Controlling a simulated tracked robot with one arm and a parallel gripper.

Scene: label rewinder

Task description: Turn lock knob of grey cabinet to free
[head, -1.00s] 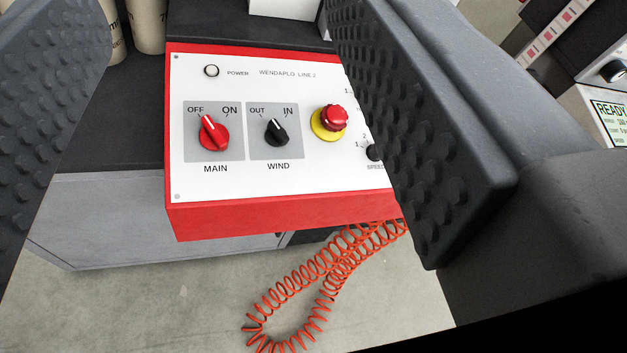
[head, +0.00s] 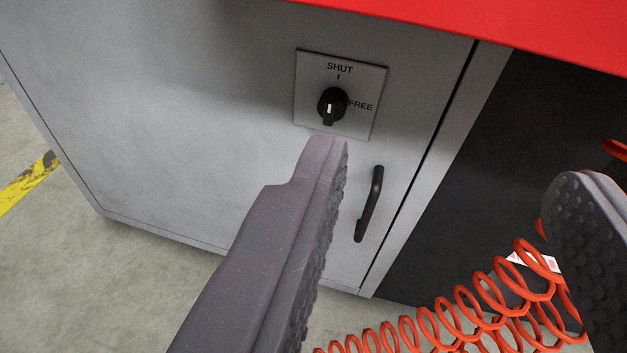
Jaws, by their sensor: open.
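The grey cabinet (head: 200,110) fills the left and middle of the view. Its lock knob (head: 332,105) is black with a white line and sits on a pale square plate (head: 309,75) marked SHUT at the top and FREE at the right. The white line runs roughly up and down, in line with the SHUT mark, not toward FREE. My gripper (head: 460,160) is open and empty, its fingers wide apart. The left fingertip shows just below the plate, and the right finger is at the right edge. The knob is not between them. Whether the left finger touches the cabinet cannot be told.
A black door handle (head: 369,204) stands right of the left finger, below the plate. An orange coiled cable (head: 480,310) hangs across the lower right. A red box edge (head: 520,25) overhangs the top right. Bare floor (head: 150,270) shows at the lower left.

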